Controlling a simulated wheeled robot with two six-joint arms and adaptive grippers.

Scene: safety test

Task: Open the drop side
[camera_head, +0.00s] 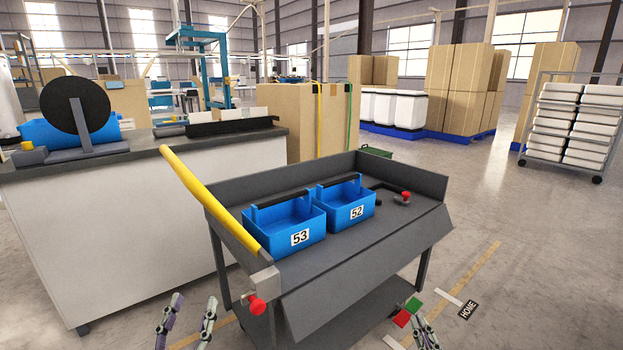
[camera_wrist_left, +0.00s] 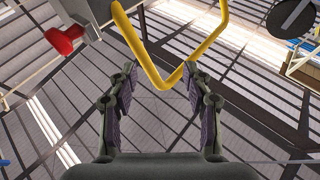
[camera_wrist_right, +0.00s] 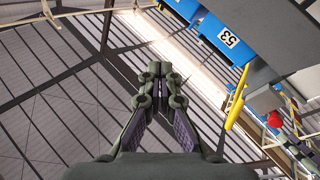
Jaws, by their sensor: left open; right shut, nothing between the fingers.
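A grey cart holds the drop side (camera_head: 365,265), a front panel that slants outward and down from the deck edge. A red knob (camera_head: 257,304) sits at the front left corner; it shows at upper left in the left wrist view (camera_wrist_left: 65,39). A second red knob (camera_head: 405,197) is at the deck's right end beside a black bar. My left gripper (camera_head: 188,308) is open and empty, left of the corner knob and apart from it. My right gripper (camera_head: 425,328) is shut and empty, low in front of the cart's right part. Neither gripper touches the panel.
Blue bins 53 (camera_head: 288,222) and 52 (camera_head: 345,200) stand on the deck. A yellow handle (camera_head: 205,195) runs along the cart's left end. A white counter (camera_head: 120,235) stands close on the left. Red and green squares (camera_head: 402,318) lie near my right gripper. Floor to the right is clear.

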